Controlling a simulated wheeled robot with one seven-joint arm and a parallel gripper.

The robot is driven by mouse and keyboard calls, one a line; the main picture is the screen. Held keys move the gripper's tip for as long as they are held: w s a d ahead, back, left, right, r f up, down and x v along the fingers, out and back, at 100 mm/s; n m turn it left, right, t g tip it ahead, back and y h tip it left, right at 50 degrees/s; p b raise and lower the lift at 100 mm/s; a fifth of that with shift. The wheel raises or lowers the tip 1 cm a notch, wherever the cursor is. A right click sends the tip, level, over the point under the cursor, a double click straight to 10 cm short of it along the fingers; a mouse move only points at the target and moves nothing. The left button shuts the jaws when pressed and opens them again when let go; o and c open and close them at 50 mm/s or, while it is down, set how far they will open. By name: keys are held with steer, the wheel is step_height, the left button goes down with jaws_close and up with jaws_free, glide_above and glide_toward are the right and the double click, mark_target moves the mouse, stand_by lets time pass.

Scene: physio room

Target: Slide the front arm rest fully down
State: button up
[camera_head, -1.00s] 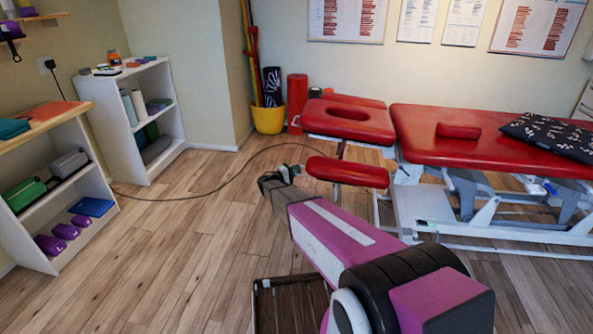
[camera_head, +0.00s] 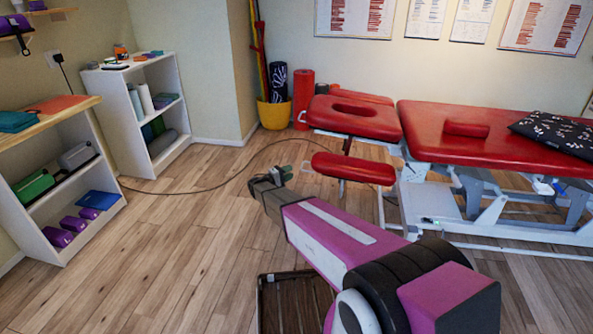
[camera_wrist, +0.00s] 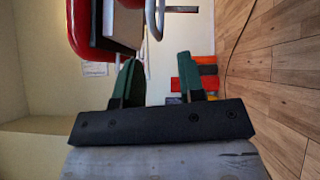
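The front arm rest is a red padded bar (camera_head: 353,167) on a metal support at the near left end of the red treatment table (camera_head: 425,145). My gripper (camera_head: 291,171) is in front and to the left of the pad in the head view, apart from it and empty. In the wrist view my gripper (camera_wrist: 160,75) shows two dark green fingers spread apart with nothing between them. A red padded part (camera_wrist: 78,28) and a curved metal bar (camera_wrist: 153,22) show at the top left there. I cannot tell whether that red part is the arm rest.
A yellow bucket (camera_head: 273,114) and a red roll (camera_head: 302,98) stand by the back wall. White shelves (camera_head: 150,118) line the left side. A dark cable (camera_head: 215,186) crosses the floor. A dark metal-framed item (camera_head: 290,303) is low by my arm.

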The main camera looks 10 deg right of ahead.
steer(key=shift+v, duration=1.55)
steer(key=s+d+m+g+y, duration=0.3)
steer(key=s+d+g+y, duration=0.4)
steer(key=s+d, duration=0.8)
steer(key=s+a+r+m+y, duration=0.1)
steer(key=s+y, duration=0.3)
steer(key=s, duration=0.5)
steer(key=s+a+r+m+g+y, duration=0.1)
steer(key=s+r+y, duration=0.3)
steer(key=s, duration=0.4)
steer(key=shift+s+a+m+y, duration=0.35)
steer(key=shift+a+m+y, duration=0.3)
steer(key=shift+y, duration=0.15)
